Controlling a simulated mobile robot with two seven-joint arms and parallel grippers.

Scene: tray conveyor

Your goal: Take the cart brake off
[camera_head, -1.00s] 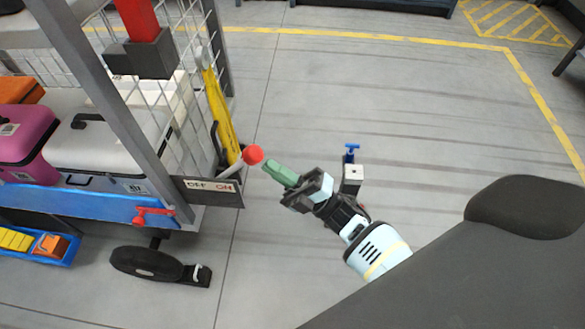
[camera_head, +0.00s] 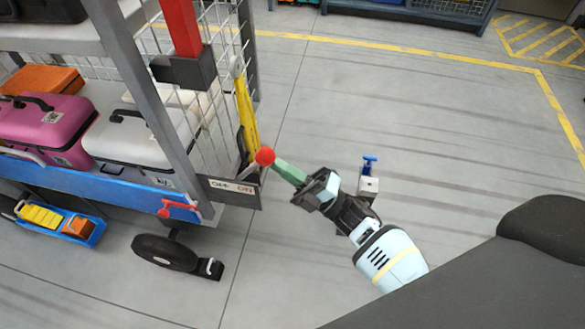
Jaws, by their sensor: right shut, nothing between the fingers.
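The cart's brake lever has a red ball knob (camera_head: 265,156). It rises at the cart's lower right corner, above a plate (camera_head: 233,187) marked OFF at left and ON at right. The lever leans to the right, over the ON side. My right gripper (camera_head: 281,167) has green fingers, shut and empty. Their tips are right beside the knob on its right side; I cannot tell whether they touch it. My left gripper is out of view.
The cart carries a pink case (camera_head: 45,128), a white case (camera_head: 130,138) and an orange case (camera_head: 42,79). A yellow bar (camera_head: 246,112) stands behind the knob. A black wheel (camera_head: 165,252) is below. Clear floor lies to the right.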

